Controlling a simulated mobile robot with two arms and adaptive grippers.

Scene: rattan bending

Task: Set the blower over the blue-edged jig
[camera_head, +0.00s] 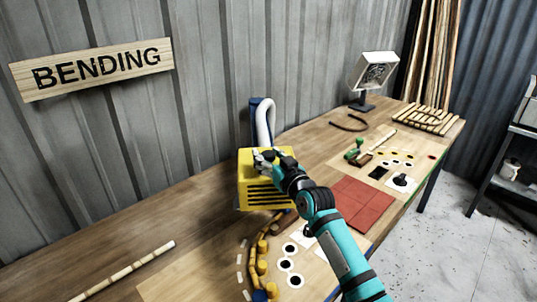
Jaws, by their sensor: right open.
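The yellow blower (254,200), a box with dark slots in its front, stands at the middle of the bench near the wall. My right gripper (267,158) is at the blower's top, with its fingers open; whether they touch it I cannot tell. My right arm hides part of the blower's right side. In front of the blower is a jig board (205,284) with a curved row of yellow pegs (262,266) and a blue piece at the bottom edge. A blue strip along its right side is partly behind my arm. My left gripper is not in view.
A blue post with a white hose (266,120) stands behind the blower. A rattan pole (125,271) lies at the left. Red mats (362,205), another board with a green clamp (355,150), a slatted rack (425,120) and a lamp-like panel (376,72) are to the right.

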